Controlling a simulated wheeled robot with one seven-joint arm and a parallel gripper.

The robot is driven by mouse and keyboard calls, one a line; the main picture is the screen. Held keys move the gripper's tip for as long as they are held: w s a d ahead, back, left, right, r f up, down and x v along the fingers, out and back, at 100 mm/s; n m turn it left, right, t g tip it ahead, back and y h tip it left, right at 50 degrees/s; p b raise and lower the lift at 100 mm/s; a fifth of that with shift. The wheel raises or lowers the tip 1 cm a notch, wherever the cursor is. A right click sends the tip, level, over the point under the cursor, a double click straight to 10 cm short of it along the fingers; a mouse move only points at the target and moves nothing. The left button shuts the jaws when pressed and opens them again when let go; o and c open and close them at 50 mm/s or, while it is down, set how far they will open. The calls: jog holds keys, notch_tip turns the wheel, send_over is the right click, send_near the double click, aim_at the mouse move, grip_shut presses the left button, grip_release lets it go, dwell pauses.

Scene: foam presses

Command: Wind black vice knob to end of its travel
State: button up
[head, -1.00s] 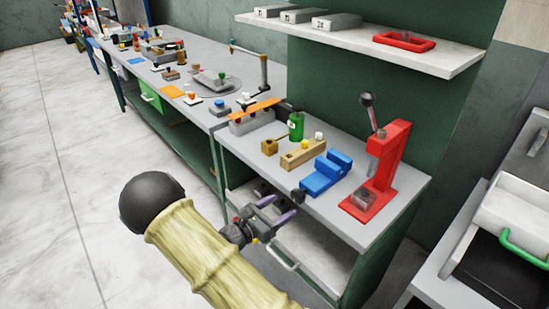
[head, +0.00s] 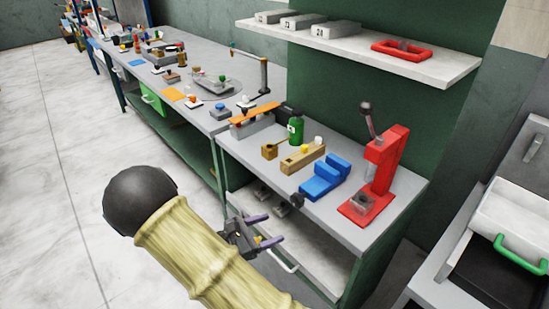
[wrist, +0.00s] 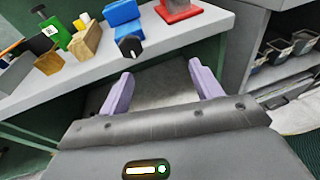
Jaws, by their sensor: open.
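The blue vice (head: 325,178) sits at the front edge of the grey bench, left of the red press. Its black knob (head: 297,199) sticks out past the bench edge toward me. In the wrist view the knob (wrist: 130,46) shows in front of the blue vice (wrist: 123,14), beyond the fingertips and a little left of the middle. My gripper (head: 275,228) is open and empty, its two purple fingers apart, below and in front of the bench edge. In the wrist view my gripper (wrist: 160,75) has nothing between its fingers, and the knob is clear of them.
The red press (head: 379,175) with its lever stands right of the vice. A wooden block (head: 303,158) and a green bottle (head: 296,128) stand to the left. A shelf (head: 440,68) hangs above. An open space with a shelf (head: 315,255) lies under the bench top.

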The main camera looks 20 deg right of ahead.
jog(key=s+d+r+m+g+y+p, duration=0.2)
jog(key=s+r+m+g+y+p, duration=0.35)
jog(key=r+m+y+p, duration=0.35)
notch_tip(320, 180, up, 15)
jog(key=w+m+t+y+p, duration=0.2)
jog(key=m+t+y+p, duration=0.2)
jog(key=p, duration=0.7)
jog(key=m+y, duration=0.2)
jog(key=m, duration=0.1)
jog(key=shift+w+a+r+m, duration=0.15)
jog(key=shift+w+a+m, duration=0.1)
jog(key=shift+a+m, duration=0.15)
